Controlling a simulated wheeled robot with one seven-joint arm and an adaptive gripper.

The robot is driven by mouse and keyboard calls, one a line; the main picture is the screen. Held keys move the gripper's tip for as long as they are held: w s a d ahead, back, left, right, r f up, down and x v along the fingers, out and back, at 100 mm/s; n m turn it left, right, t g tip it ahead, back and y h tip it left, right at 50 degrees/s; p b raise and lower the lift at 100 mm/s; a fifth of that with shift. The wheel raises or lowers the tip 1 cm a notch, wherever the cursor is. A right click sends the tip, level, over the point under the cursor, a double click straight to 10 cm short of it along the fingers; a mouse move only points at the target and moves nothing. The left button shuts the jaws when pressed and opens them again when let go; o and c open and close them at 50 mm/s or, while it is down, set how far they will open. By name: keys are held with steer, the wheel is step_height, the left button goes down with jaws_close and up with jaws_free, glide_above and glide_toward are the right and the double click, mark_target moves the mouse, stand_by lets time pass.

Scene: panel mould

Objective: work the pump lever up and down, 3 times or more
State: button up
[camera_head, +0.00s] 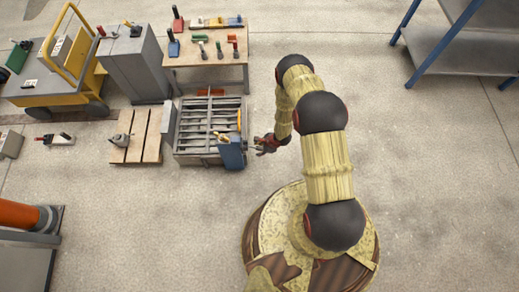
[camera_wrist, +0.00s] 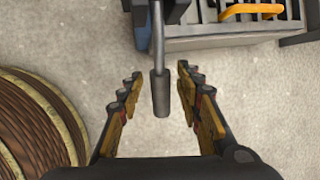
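The pump lever (camera_wrist: 160,93) shows in the wrist view as a thin grey rod with a thicker dark grip at its end. It reaches from the blue-grey pump unit at the mould towards my gripper (camera_wrist: 158,98). The gripper is open, with one finger on each side of the lever's grip and a gap on both sides. In the head view my gripper (camera_head: 262,146) is just right of the blue pump box (camera_head: 232,153) at the corner of the grey panel mould (camera_head: 208,127). There the lever is small and partly hidden by the gripper.
A wooden pallet (camera_head: 137,135) lies left of the mould. A workbench with tools (camera_head: 205,58), a grey cabinet (camera_head: 133,64) and a yellow cart (camera_head: 57,80) stand behind. A blue-framed shelf (camera_head: 446,45) is at the upper right. The floor on the right is clear.

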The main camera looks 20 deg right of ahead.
steer(key=shift+c, duration=1.3)
jaws_close()
